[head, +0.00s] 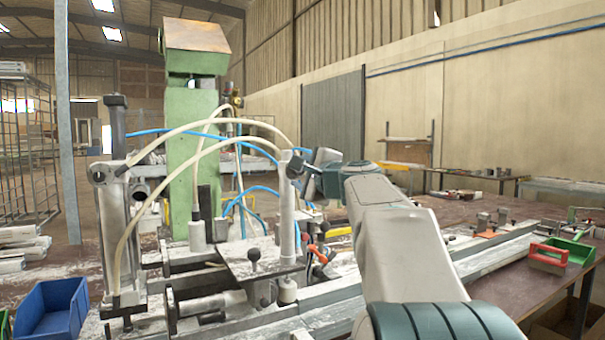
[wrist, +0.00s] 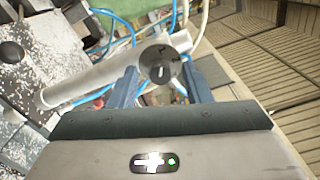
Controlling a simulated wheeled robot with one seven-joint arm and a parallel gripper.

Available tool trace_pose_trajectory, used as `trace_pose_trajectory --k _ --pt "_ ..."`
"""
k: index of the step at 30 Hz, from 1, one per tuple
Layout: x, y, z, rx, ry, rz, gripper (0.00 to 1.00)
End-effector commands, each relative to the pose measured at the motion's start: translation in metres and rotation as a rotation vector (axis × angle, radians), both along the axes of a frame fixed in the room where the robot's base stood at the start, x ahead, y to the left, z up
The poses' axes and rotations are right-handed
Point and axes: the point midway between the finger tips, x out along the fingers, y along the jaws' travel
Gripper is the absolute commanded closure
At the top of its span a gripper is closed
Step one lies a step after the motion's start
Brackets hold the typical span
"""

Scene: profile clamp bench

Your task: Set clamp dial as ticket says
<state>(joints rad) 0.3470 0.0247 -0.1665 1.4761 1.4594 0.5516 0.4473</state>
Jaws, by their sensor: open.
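A dark round dial (wrist: 160,64) with a small pale mark on its face sits at the end of a silver cylinder (wrist: 95,87) in the wrist view. My gripper (wrist: 159,72) is open, with one blue-grey finger on each side of the dial. I cannot tell whether the fingers touch it. In the head view my gripper (head: 312,168) is at the top of the upright silver post (head: 287,215) on the clamp bench, and it partly hides the dial there. No ticket can be made out in either view, and the dial's scale is too small to read.
A green machine column (head: 192,150) with pale and blue hoses stands to the left of my arm. A blue bin (head: 52,308) is at the lower left. A red-handled block (head: 548,258) and a green tray (head: 575,250) lie on the right. White chips litter the bench.

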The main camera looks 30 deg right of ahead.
Motion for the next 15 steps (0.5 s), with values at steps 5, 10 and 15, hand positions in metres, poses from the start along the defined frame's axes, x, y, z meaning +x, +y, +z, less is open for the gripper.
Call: trace_pose_trajectory --k 5,10,15 --pt "-0.024 -0.001 0.000 -0.002 -0.003 -0.002 0.56" --pt "-0.061 -0.002 -0.001 -0.001 -0.003 -0.001 0.56" --pt "-0.097 -0.003 0.000 -0.002 -0.003 -0.002 0.56"
